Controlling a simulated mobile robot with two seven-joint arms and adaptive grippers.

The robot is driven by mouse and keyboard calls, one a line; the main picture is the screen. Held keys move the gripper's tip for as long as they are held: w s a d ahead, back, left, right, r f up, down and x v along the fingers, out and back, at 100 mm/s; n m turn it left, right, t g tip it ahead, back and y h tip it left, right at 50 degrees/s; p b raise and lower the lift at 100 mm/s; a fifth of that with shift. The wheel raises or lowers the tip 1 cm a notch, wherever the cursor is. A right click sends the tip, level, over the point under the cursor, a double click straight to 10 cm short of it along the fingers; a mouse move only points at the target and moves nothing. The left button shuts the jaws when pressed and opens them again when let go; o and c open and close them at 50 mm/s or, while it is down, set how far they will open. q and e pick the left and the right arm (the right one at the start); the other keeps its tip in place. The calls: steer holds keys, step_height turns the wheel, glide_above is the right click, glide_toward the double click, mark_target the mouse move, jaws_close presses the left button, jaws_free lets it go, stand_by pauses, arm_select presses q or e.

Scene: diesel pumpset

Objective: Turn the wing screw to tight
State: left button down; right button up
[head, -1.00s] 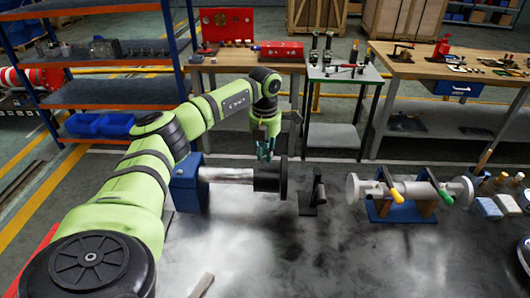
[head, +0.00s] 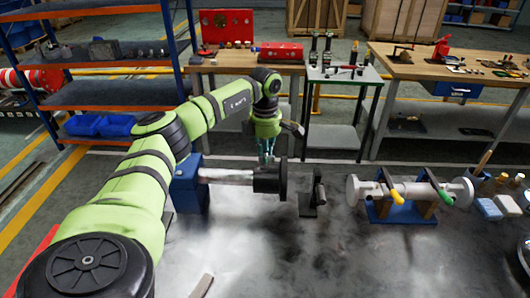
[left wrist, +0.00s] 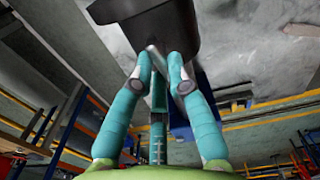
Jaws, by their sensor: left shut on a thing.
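My left gripper (head: 266,157) reaches down from above to the dark hub with a flange (head: 268,180) on the pale shaft. My right gripper is not in view.
A blue housing (head: 188,187) stands left of the hub. A small black stand (head: 312,195) is close on its right. Farther right, a grey flanged pipe (head: 412,191) rests on a blue stand with yellow and green handles. Workbenches stand behind.

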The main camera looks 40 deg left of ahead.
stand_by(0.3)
arm_select(q)
steer(key=c, duration=1.2)
jaws_free()
steer(key=shift+r, duration=0.1)
step_height(320, 180, up, 12)
